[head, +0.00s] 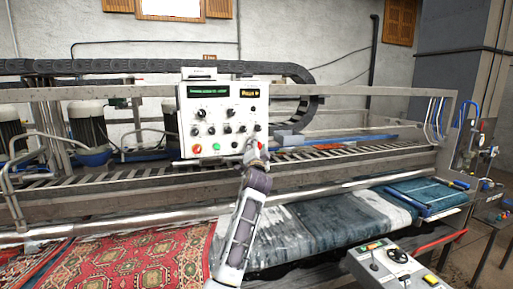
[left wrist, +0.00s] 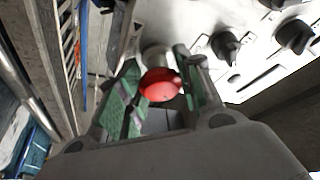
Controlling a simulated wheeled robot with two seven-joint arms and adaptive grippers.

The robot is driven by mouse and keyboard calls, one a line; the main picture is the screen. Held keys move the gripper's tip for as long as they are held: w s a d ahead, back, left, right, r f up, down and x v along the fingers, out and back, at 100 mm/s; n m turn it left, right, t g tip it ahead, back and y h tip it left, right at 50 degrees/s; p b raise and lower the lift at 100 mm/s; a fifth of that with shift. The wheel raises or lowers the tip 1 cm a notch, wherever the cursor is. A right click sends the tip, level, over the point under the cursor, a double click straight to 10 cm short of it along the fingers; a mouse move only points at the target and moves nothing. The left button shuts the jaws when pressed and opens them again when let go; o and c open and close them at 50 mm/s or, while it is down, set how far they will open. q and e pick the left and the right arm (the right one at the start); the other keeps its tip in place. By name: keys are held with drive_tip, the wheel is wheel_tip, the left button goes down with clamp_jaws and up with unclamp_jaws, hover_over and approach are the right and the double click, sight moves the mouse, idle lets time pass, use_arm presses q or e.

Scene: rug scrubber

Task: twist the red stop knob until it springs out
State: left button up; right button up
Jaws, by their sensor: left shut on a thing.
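The red stop knob (left wrist: 160,86) is a round mushroom head on a pale stem at the edge of the white control panel. In the left wrist view it sits between the two green-padded fingers of my left gripper (left wrist: 157,92), which is shut on it. In the head view my left gripper (head: 256,157) is at the lower right corner of the control panel (head: 222,97) and mostly hides the knob. How far the knob stands out from the panel cannot be told. My right gripper is not in view.
The panel carries black knobs, a green button (head: 216,147) and another red button (head: 197,149) at lower left. Black knobs (left wrist: 226,46) lie close to my gripper's right finger. A metal frame and rollers surround the panel. A patterned red rug (head: 150,262) and a control box (head: 398,268) are in front.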

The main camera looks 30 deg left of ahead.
use_arm(q)
drive_tip(key=shift+r+m, duration=0.1)
drive_tip(key=shift+m, duration=0.4)
drive_tip(key=o, duration=1.1)
drive_tip(key=shift+w, duration=0.1)
drive_tip(key=shift+c, duration=0.2)
drive_tip(key=v, duration=1.2)
drive_tip(key=shift+a, duration=0.1)
